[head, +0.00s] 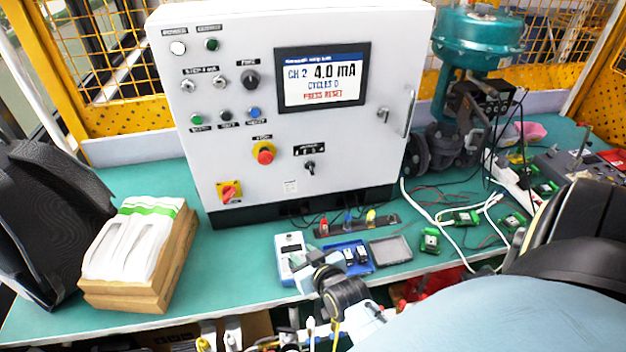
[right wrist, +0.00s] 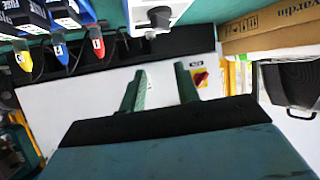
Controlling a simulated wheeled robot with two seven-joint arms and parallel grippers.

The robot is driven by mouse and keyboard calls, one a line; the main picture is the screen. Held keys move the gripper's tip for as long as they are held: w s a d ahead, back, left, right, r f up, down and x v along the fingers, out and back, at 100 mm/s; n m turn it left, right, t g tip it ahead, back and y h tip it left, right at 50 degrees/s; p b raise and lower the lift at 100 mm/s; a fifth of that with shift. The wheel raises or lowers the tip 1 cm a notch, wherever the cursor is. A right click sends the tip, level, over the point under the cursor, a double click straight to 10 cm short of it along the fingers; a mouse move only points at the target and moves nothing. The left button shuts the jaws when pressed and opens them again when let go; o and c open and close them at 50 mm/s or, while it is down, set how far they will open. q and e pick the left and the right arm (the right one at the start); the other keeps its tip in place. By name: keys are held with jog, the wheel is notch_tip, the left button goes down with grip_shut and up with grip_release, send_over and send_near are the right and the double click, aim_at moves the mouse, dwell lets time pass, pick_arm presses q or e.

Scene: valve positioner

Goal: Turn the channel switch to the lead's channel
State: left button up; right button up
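The white cabinet (head: 240,110) stands upright on the teal bench. Its screen (head: 322,77) reads CH 2, 4.0 mA, CYCLES 0, PRESS RESET. A small black selector (head: 310,167) under a dark label is probably the channel switch; its pointing direction is too small to read. Red (head: 323,226), blue (head: 348,221) and yellow (head: 371,216) plugs stand on a dark strip before the cabinet; they also show in the right wrist view. My right gripper (right wrist: 161,88) is open and empty, its green fingers apart, below the selector and clear of it. My left gripper is out of view.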

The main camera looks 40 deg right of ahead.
aim_at(312, 171)
jog(key=w+d+r+m+t+h+p, duration=0.1)
jog(key=d+r+m+t+h, duration=0.25)
jog(key=d+r+h, duration=0.4)
jog(key=shift+y, duration=0.65)
jog(key=x, duration=0.4)
jog(key=r+x, duration=0.1)
jog(key=x, duration=0.8)
jog(key=shift+w+d+r, duration=0.15)
jog(key=shift+w+r, duration=0.05)
jog(key=shift+r, duration=0.15)
